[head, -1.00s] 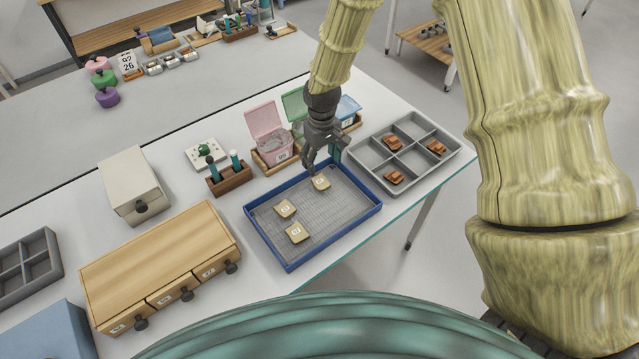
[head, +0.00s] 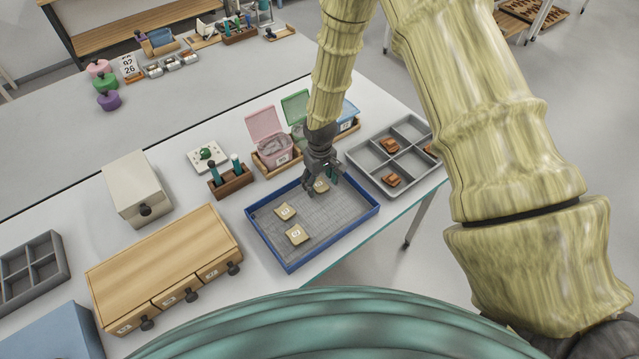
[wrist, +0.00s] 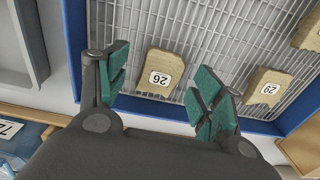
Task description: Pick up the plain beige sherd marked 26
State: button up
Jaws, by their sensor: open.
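The plain beige sherd marked 26 (wrist: 160,75) lies on the wire mesh of the blue tray (wrist: 75,40), between my open fingers in the wrist view. In the head view this sherd (head: 321,187) is partly hidden by my gripper (head: 322,190). My gripper (wrist: 158,88) is open with green pads, one finger to each side of the sherd. I cannot tell how far above it the fingertips are. A beige sherd marked 29 (wrist: 266,88) lies to the right in the wrist view. Another beige sherd (wrist: 310,32) is at the upper right, its label not readable.
The blue tray's rim (head: 290,268) encloses the sherds. A grey compartment tray (head: 400,192) with brown pieces stands to its right. A pink-lidded box (head: 268,135), a wooden holder (head: 232,181) and a wooden drawer unit (head: 165,260) stand to the left and behind.

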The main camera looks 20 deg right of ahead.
jog(key=shift+f, duration=0.65)
jog(key=c, duration=1.1)
jog(key=shift+c, duration=0.2)
jog(key=shift+r, duration=0.2)
